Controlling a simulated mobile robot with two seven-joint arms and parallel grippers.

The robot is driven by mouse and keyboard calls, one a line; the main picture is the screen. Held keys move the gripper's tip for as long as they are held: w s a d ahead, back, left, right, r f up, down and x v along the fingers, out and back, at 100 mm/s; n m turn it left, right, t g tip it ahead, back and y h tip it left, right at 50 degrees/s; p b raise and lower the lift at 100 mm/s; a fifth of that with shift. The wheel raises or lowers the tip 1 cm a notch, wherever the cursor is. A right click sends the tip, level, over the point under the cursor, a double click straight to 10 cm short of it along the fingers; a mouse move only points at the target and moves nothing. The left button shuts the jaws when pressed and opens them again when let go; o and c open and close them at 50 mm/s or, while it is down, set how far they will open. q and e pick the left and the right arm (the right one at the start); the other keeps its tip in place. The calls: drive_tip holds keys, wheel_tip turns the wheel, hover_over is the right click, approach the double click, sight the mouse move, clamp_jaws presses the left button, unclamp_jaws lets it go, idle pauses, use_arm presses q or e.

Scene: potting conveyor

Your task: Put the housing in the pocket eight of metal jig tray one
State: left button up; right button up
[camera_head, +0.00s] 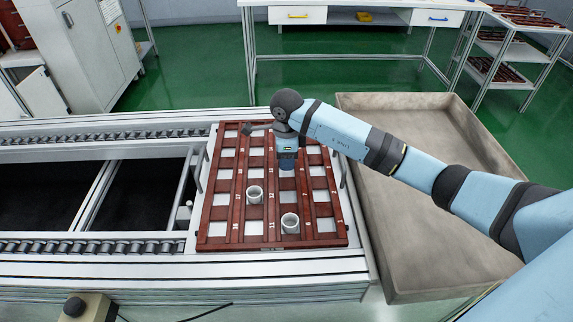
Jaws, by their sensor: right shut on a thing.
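The jig tray (215,241) is a red-brown grid with numbered bars and square pale pockets, lying flat on the conveyor. Two white, cup-like housings stand upright in its pockets: one housing (255,195) near the middle and another housing (290,223) in the front part. My right gripper (287,172) points down over the tray's centre-right, behind these two. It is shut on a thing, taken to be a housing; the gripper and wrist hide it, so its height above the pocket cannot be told. Pocket eight cannot be made out. My left gripper is out of view.
A large grey empty bin (370,238) stands right of the conveyor, under my right arm. Roller tracks (100,247) run to the left. A white bench (340,18) and a shelf rack (500,48) stand behind. Several tray pockets are empty.

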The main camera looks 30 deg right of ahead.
drive_tip(key=shift+f, duration=1.35)
drive_tip(key=shift+f, duration=0.15)
drive_tip(key=o, duration=0.9)
wheel_tip(320, 180, up, 12)
drive_tip(key=p, duration=0.1)
drive_tip(key=shift+r, duration=0.2)
drive_tip(key=shift+a, duration=0.1)
